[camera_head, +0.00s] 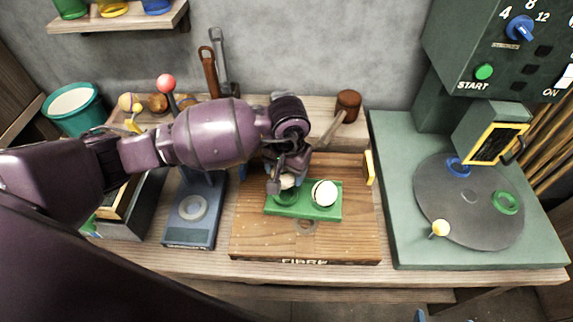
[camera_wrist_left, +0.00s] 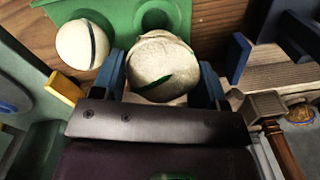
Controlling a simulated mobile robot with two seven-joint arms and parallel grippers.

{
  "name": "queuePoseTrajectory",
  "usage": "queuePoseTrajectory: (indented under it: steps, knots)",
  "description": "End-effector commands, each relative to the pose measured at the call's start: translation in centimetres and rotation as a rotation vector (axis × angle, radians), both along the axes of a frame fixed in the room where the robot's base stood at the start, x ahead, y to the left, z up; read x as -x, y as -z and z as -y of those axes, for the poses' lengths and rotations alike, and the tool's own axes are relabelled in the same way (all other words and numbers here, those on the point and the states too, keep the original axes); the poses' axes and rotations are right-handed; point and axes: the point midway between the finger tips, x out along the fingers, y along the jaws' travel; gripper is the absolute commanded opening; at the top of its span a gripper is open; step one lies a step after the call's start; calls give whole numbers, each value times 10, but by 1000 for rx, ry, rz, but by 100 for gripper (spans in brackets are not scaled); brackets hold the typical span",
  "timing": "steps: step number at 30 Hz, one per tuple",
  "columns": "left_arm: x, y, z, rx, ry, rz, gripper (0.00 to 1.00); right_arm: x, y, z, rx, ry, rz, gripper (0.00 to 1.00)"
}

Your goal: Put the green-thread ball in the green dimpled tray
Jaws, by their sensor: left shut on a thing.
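The green dimpled tray (camera_head: 308,213) lies on a wooden board, and part of it shows in the left wrist view (camera_wrist_left: 122,18). A pale ball with a dark thread (camera_head: 325,193) sits at its right end; this ball also shows in the left wrist view (camera_wrist_left: 82,45). My left gripper (camera_head: 284,184) is shut on the green-thread ball (camera_wrist_left: 163,70), a cream ball with a short green mark. It holds this ball over or beside the tray's left part, close to an empty dimple (camera_wrist_left: 157,18). Whether the ball touches the tray is unclear. My right gripper is out of view.
The wooden board (camera_head: 345,240) has free room around the tray. A mallet (camera_head: 347,106) is behind. A green machine with a round plate (camera_head: 470,215) stands right, a blue-grey stand (camera_head: 190,232) left.

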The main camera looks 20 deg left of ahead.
Motion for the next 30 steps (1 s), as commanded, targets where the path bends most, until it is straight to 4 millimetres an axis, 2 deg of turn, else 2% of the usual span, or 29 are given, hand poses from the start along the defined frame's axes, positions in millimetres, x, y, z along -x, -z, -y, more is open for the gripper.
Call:
queuePoseTrajectory:
  steps: [3, 15, 22, 30]
  knots:
    - [1, 16, 1, 1, 0, -5, 41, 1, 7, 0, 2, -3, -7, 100]
    - [1, 52, 0, -1, 2, -4, 41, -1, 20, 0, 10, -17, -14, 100]
    - [0, 55, 0, 0, 0, 1, 41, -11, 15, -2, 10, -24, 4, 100]
    - [0, 55, 0, 0, 1, 1, 41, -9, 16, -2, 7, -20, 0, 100]
